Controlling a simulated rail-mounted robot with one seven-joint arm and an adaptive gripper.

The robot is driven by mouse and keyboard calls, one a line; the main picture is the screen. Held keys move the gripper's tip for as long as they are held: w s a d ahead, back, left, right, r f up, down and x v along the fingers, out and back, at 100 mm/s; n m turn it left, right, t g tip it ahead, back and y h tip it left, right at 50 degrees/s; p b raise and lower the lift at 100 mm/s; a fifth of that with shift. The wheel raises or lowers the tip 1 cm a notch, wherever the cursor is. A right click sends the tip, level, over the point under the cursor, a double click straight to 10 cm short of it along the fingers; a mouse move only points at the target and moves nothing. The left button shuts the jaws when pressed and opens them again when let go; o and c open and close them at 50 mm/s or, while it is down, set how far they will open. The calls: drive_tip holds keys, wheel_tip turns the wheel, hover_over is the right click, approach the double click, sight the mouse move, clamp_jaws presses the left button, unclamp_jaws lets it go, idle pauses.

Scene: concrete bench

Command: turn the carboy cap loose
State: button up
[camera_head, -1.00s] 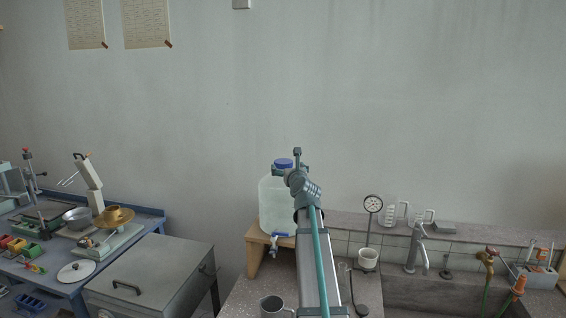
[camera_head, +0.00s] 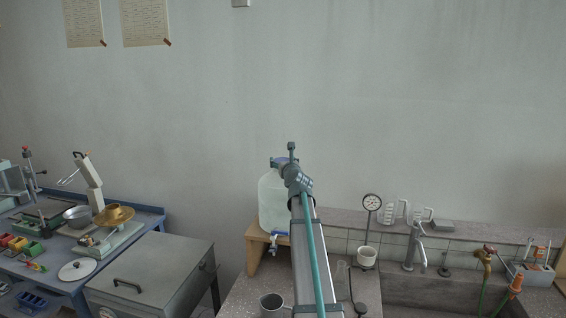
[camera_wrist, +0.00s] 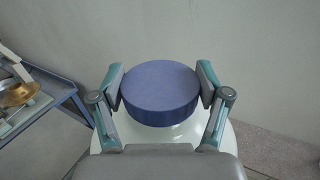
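The carboy (camera_head: 272,205) is a large translucent bottle with a tap low on its front, standing upright on a wooden stand. Its round blue cap (camera_wrist: 160,88) fills the middle of the wrist view. In the head view my gripper (camera_head: 282,162) is at the carboy's top and mostly hides the cap. In the wrist view my gripper (camera_wrist: 161,82) has one finger pad on each side of the cap. Both pads appear to touch its rim, with no clear gap. The carboy's white shoulder (camera_wrist: 165,138) shows below the cap.
The wooden stand (camera_head: 254,254) is on the concrete bench, close to the wall. A metal mug (camera_head: 270,305), a dial gauge (camera_head: 372,202) and a sink tap (camera_head: 415,245) are nearby. A grey metal box (camera_head: 155,272) stands left. The space above the carboy is free.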

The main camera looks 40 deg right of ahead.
drive_tip(key=shift+c, duration=1.4)
